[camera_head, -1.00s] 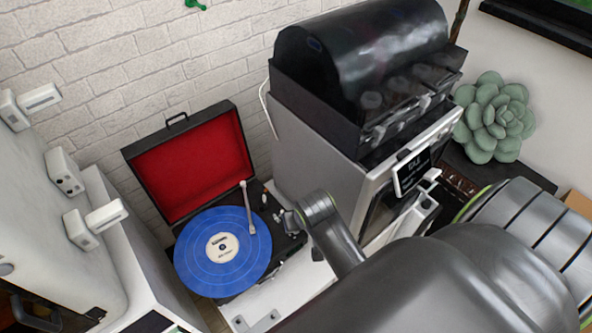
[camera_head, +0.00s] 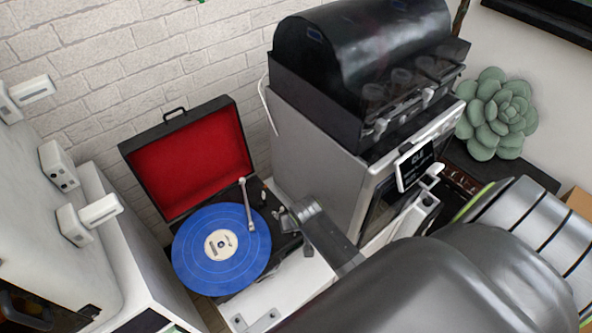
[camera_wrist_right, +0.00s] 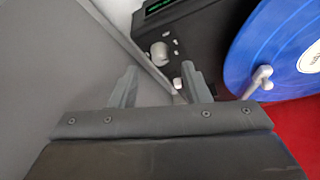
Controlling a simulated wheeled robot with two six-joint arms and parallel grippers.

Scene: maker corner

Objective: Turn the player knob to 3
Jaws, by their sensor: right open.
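The record player (camera_head: 285,242) stands open below a brick wall, with a blue record (camera_head: 190,250) on it and a red-lined lid (camera_head: 195,165). My right gripper (camera_head: 287,216) is at the right side of the player's deck, close to its small controls. In the right wrist view, the two fingers (camera_wrist_right: 160,78) are apart with nothing clearly gripped. A round silver knob (camera_wrist_right: 158,50) on the black deck lies just beyond the fingertips, roughly between them. I cannot read its setting. A small green display (camera_wrist_right: 160,5) sits beyond it. My left gripper is out of view.
The tonearm (camera_head: 247,205) reaches over the record. A grey-white machine (camera_head: 315,140) with a dark domed top stands close to the gripper's right. White equipment (camera_head: 100,250) stands left of the player. A succulent (camera_head: 497,115) is at the far right.

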